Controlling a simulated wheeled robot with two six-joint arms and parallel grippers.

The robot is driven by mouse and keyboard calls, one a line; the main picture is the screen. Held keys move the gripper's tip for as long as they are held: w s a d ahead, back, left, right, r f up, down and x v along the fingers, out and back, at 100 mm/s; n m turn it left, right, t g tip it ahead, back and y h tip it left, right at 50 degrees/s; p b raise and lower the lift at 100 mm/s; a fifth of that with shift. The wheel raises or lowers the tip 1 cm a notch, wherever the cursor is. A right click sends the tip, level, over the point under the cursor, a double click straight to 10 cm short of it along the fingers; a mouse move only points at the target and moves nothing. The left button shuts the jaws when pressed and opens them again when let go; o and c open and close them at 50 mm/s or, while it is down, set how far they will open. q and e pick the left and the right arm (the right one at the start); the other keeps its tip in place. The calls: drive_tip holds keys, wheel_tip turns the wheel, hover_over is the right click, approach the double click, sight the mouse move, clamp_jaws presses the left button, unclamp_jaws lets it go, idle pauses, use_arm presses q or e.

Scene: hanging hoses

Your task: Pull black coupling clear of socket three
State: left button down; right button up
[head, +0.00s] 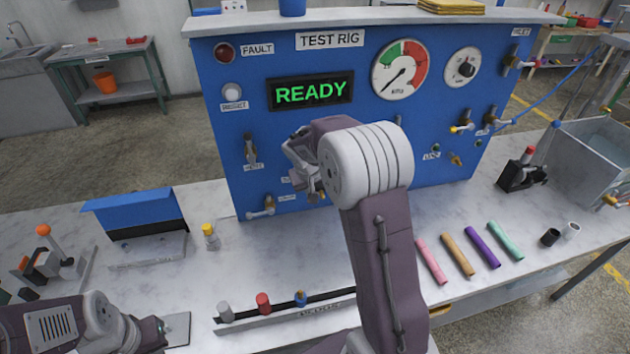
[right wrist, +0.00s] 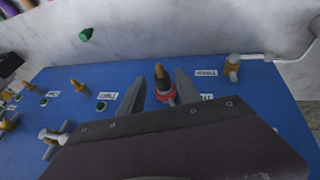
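My right gripper (head: 300,160) is at the front of the blue test rig panel (head: 235,120), its fingers partly hidden by my own arm. In the right wrist view its two fingers (right wrist: 159,90) are apart, one on each side of a brass-coloured fitting (right wrist: 158,73) with a dark tip and a red collar (right wrist: 165,96). I cannot tell whether they touch it. No black coupling seated in a socket can be made out, and no number three is readable. A short black cylinder (head: 550,237) is on the bench at the right. My left gripper (head: 160,333) is low at the left, its fingers unclear.
A rail at the bench front holds a grey (head: 225,311), a red (head: 263,303) and a blue coupling (head: 300,298). Several coloured tubes (head: 458,254) lie right of my right arm. A metal bin (head: 598,155) stands far right. Valves and fittings (head: 250,150) project from the panel.

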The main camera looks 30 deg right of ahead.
sight(323, 199)
drive_tip(key=x, duration=0.5)
drive_tip(key=shift+w+d, duration=0.2)
drive_tip(key=shift+d, duration=0.1)
drive_tip(key=shift+f, duration=0.3)
clamp_jaws()
drive_tip(key=shift+s+a+b, duration=0.2)
drive_tip(key=shift+s+b, duration=0.2)
drive_tip(key=shift+s, duration=0.2)
drive_tip(key=s+b, duration=0.1)
drive_tip(key=s, duration=0.1)
drive_tip(key=s+a+b, duration=0.1)
drive_tip(key=s+b, duration=0.1)
drive_tip(key=shift+s, duration=0.25)
idle(0.4)
